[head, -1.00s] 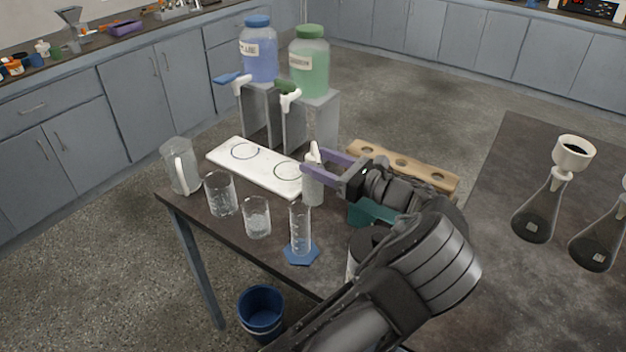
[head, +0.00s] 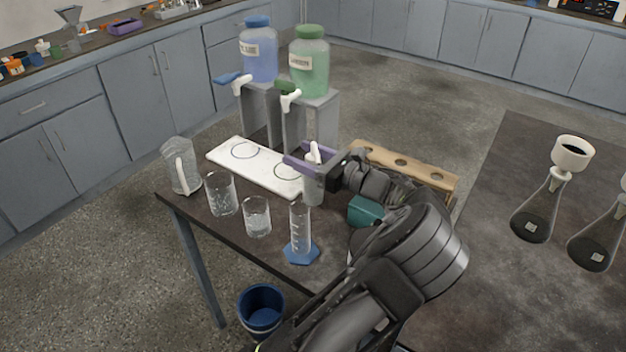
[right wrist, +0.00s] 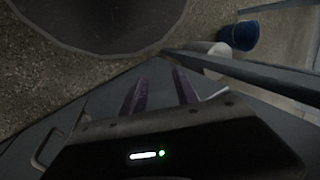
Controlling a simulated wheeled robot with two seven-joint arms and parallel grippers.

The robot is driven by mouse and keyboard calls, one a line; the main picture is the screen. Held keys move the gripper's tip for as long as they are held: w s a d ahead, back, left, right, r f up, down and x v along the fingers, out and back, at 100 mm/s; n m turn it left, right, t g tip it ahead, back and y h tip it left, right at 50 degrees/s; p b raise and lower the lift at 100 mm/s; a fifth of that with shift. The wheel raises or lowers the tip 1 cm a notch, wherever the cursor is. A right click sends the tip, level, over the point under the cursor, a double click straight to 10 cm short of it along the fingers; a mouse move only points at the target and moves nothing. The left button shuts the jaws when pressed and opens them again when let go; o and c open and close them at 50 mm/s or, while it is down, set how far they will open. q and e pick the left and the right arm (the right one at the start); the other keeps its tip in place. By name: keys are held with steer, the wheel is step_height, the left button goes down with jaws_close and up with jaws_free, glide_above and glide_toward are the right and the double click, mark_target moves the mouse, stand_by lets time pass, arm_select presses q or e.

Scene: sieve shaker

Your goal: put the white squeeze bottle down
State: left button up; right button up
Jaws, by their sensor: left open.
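The white squeeze bottle (head: 313,190) stands upright on the dark table, right of the white board's near end. My left gripper (head: 295,151) is open, its purple fingers reaching past the bottle on either side. The near finger crosses in front of the bottle's upper part and hides some of it; the white nozzle shows above. I cannot tell whether a finger touches it. My right gripper (right wrist: 159,85) shows only in the right wrist view, fingers apart with nothing between them, away from the bottle.
A graduated cylinder (head: 300,232), two beakers (head: 221,195) (head: 257,218) and a pitcher (head: 182,167) stand left of the bottle. The white board (head: 262,174) lies behind. A wooden rack (head: 420,170) and teal block (head: 365,211) are near my left arm. Jugs (head: 259,52) (head: 309,64) stand on grey stands.

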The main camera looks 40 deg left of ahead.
arm_select(q)
steer(key=shift+c, duration=0.2)
jaws_close()
stand_by(0.5)
stand_by(0.8)
